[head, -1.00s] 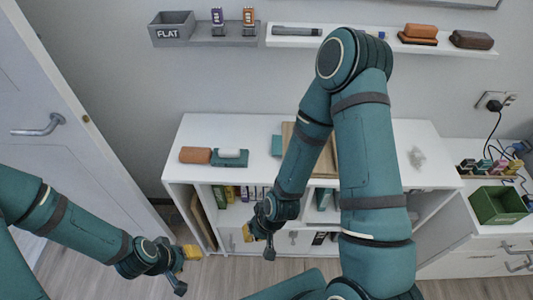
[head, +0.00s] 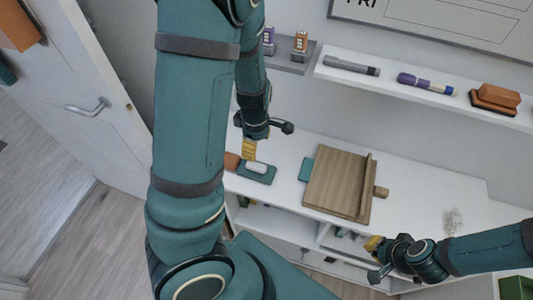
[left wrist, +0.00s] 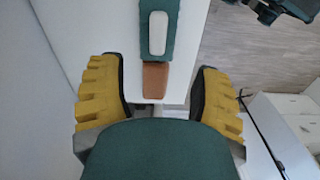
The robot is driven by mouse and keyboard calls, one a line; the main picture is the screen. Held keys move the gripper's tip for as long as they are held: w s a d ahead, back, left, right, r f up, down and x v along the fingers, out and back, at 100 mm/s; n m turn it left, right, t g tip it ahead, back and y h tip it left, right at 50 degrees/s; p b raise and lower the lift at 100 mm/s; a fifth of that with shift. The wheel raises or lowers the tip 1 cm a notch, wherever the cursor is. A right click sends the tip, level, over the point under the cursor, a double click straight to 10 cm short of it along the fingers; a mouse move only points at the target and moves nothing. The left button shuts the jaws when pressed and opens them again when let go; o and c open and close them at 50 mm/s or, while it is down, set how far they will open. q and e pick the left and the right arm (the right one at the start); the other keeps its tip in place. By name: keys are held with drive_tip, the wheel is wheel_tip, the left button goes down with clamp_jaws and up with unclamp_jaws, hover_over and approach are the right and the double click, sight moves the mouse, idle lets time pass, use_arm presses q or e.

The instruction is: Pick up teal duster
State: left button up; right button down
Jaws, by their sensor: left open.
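A teal duster with a white pad facing up (head: 257,170) lies on the left part of the white shelf desk's top (head: 430,185). In the left wrist view the teal duster (left wrist: 168,12) lies ahead, beyond the fingers, with a brown block (left wrist: 156,80) at its near end. My left gripper (head: 268,140) is open above and behind the duster, with nothing between its fingers; its yellow pads also show in the left wrist view (left wrist: 157,95). My right gripper (head: 376,259) is in front of the desk, fingers apart and empty.
The brown block also shows left of the duster in the head view (head: 232,161). A wooden board (head: 338,183) with a teal item (head: 306,169) beside it lies mid-desk. Wall shelves above hold a grey marker (head: 350,66), a purple marker (head: 425,83) and an orange-brown block (head: 495,97).

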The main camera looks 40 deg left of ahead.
use_arm(q)
drive_tip(key=n+b, duration=0.1)
drive_tip(key=b, duration=0.3)
hover_over(256, 165)
drive_tip(key=f, duration=0.6)
drive_tip(key=shift+w+f, duration=0.2)
drive_tip(key=shift+f, duration=0.2)
drive_tip(key=shift+s+f+b, duration=0.1)
drive_tip(key=shift+f+b, duration=1)
drive_tip(key=shift+f, duration=1.8)
clamp_jaws()
